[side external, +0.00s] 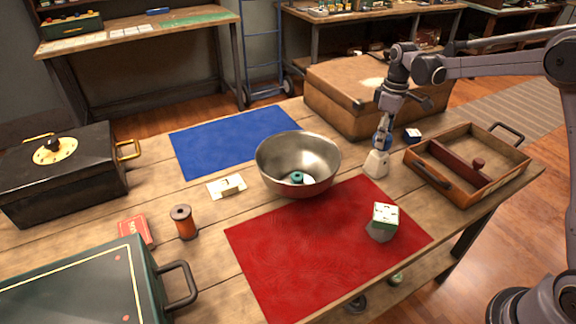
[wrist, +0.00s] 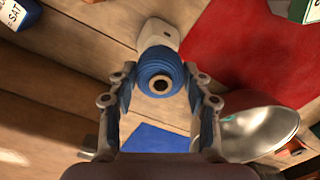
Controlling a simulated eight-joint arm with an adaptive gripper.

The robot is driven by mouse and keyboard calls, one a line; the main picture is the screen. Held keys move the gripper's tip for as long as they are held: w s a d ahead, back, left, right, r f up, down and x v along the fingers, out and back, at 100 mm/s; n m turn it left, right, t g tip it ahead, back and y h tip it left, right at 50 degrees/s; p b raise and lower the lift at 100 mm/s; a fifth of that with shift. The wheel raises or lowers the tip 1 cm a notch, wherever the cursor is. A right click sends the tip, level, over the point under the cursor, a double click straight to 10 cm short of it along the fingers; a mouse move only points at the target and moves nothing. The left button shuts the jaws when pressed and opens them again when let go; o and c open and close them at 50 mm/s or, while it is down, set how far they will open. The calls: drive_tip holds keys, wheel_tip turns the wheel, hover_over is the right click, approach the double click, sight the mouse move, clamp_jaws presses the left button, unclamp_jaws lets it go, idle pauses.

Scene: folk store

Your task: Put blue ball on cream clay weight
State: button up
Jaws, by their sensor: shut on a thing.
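The blue ball (side external: 381,141) is between the fingers of my gripper (side external: 382,135), which is shut on it. In the wrist view the ball (wrist: 160,68), ridged with a dark hole, sits between the two fingertips (wrist: 160,80). The cream clay weight (side external: 376,164) stands upright on the table, right below the ball. It also shows in the wrist view (wrist: 157,33), partly hidden behind the ball. The ball is at or just over the weight's top; I cannot tell whether they touch.
An open wooden tray (side external: 433,178) stands close on the right, and a large brown case (side external: 335,105) behind. A small blue-and-white block (side external: 413,135) lies nearby.

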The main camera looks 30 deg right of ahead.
drive_tip(key=shift+f, duration=0.75)
drive_tip(key=shift+f, duration=0.1)
drive_tip(key=o, duration=0.9)
wheel_tip(320, 180, up, 12)
drive_tip(key=f, duration=0.1)
drive_tip(key=s+a+r+m+t, duration=0.1)
drive_tip(key=s+a+r+t, duration=0.1)
drive_tip(key=s+a+r, duration=0.25)
drive_tip(key=s+a+f+m+t, duration=0.1)
drive_tip(key=s+a+f, duration=0.1)
drive_tip(key=s, duration=0.4)
drive_tip(key=s+a+f+m+t, duration=0.2)
drive_tip(key=s, duration=0.4)
drive_tip(key=s+a+f+m+t, duration=0.2)
drive_tip(key=s, duration=0.4)
drive_tip(key=shift+s+a+f, duration=0.15)
drive_tip(key=shift+a, duration=0.1)
